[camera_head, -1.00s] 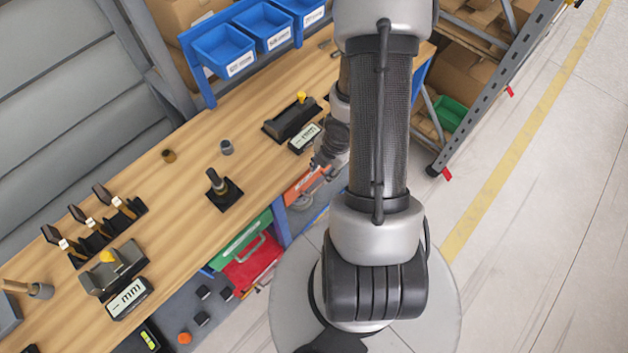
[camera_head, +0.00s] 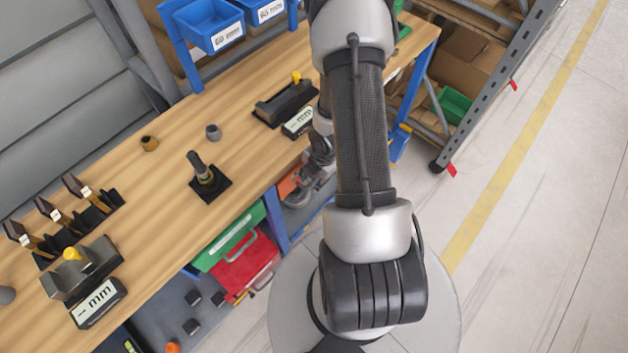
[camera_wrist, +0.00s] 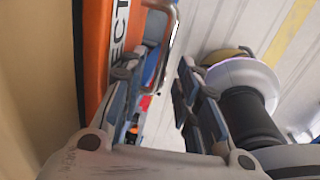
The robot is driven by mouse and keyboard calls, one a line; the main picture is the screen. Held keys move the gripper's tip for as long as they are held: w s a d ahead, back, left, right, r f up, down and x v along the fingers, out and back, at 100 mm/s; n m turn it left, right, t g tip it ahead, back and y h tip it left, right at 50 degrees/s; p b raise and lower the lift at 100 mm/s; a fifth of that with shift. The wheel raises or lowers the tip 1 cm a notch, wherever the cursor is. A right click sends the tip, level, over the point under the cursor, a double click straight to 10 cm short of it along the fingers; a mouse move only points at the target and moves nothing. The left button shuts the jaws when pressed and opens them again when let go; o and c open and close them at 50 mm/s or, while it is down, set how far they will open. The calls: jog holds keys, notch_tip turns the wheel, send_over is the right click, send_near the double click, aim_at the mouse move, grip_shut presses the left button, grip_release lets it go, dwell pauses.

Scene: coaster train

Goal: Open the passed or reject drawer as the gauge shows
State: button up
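An orange drawer (camera_wrist: 103,50) with lettering ending in "ECT" fills the left of the wrist view. It also shows under the bench in the head view (camera_head: 288,184). Its metal handle (camera_wrist: 171,42) lies ahead of my gripper (camera_wrist: 160,82). My gripper is open, with a gap between its fingers; the handle's lower end appears in line with that gap, and I cannot tell whether they touch. Two gauges with "mm" displays stand on the bench: one at the left (camera_head: 97,302), one near my arm (camera_head: 298,122). Their readings are too small to read.
A blue bench leg (camera_head: 275,215) stands next to the orange drawer. Shelving (camera_head: 470,100) is at the right. Open floor lies to the right of my base.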

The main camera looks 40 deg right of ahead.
jog(key=shift+f, duration=0.2)
jog(key=shift+c, duration=0.6)
grip_shut()
